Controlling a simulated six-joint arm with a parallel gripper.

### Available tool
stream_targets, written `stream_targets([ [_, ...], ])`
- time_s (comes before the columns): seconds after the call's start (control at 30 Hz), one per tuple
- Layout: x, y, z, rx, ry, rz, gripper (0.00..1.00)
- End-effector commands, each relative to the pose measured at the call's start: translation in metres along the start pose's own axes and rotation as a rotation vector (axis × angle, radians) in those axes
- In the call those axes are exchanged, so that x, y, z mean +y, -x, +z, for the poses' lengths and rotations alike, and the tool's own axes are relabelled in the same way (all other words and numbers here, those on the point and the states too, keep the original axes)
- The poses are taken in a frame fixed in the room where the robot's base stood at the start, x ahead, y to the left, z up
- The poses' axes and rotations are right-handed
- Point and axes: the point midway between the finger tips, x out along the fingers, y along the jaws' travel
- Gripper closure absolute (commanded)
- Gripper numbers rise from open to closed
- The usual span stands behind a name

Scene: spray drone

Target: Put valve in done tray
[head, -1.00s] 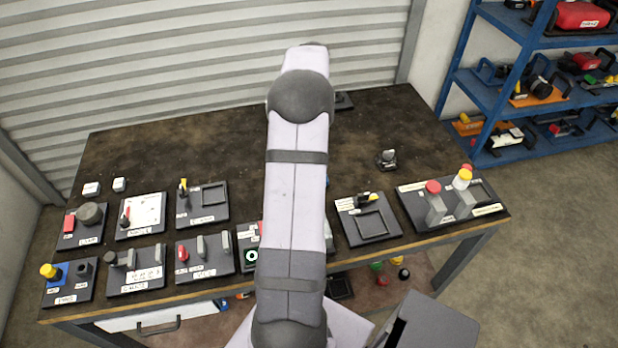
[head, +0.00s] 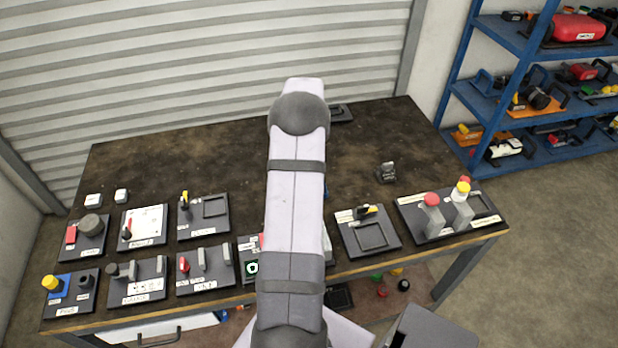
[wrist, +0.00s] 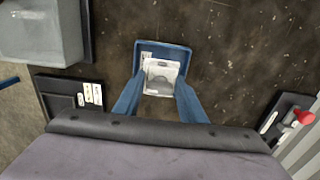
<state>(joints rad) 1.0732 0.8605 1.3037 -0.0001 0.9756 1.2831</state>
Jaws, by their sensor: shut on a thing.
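In the wrist view my gripper (wrist: 161,78) has blue fingers closed on a small whitish-grey block with a rounded grey part (wrist: 160,72), which I take to be the valve. A dark-blue square plate (wrist: 165,47) shows just beyond it; whether it is part of the held thing or lies below, I cannot tell. In the head view my arm hides the gripper and what it holds. Dark boards with empty square recesses stand to the right of the arm (head: 371,236) and left of it (head: 213,208). Their labels are too small to read, so I cannot tell which is the done tray.
Several dark boards with handles and knobs line the table's front left. A board with red and yellow knobs (head: 453,213) is at the right. A small dark fitting (head: 387,172) stands on the table, with bare surface around it. A blue shelf (head: 470,100) stands behind right.

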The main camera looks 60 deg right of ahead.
Motion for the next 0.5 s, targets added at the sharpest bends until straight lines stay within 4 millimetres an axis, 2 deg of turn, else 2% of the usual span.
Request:
stream_targets([
  [0.3,0.001,-0.032,0.000,-0.001,0.000,0.003,0.93],
  [0.5,0.001,-0.035,0.000,0.000,0.000,0.001,0.93],
])
